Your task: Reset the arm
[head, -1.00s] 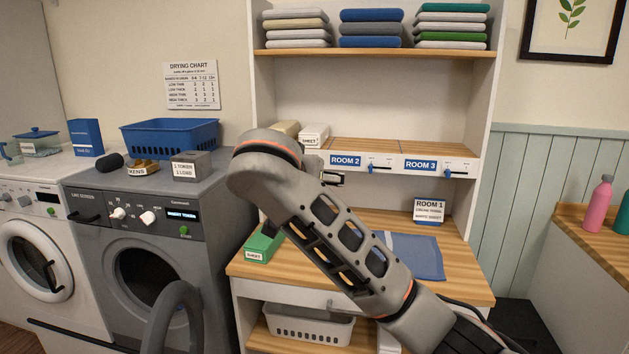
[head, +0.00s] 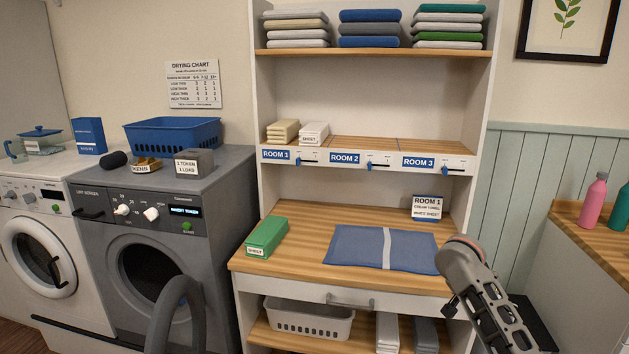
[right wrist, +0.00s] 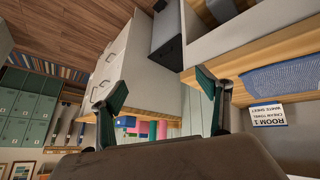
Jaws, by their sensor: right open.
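My right arm (head: 480,290) is at the lower right of the head view, in front of the bench's right corner. Its gripper is out of the head view. In the right wrist view the right gripper (right wrist: 160,88) is open, with its two green-tipped fingers wide apart and nothing between them. My left gripper is not seen. A folded cream towel (head: 283,131) and a white sheet (head: 314,133) lie side by side in the ROOM 1 compartment of the shelf.
A wooden bench (head: 310,240) holds a green box (head: 267,236), a blue mat (head: 365,247) and a ROOM 1 card (head: 427,207). A counter with a pink bottle (head: 594,203) stands at right. Two machines stand at left, with a blue basket (head: 172,134) on top.

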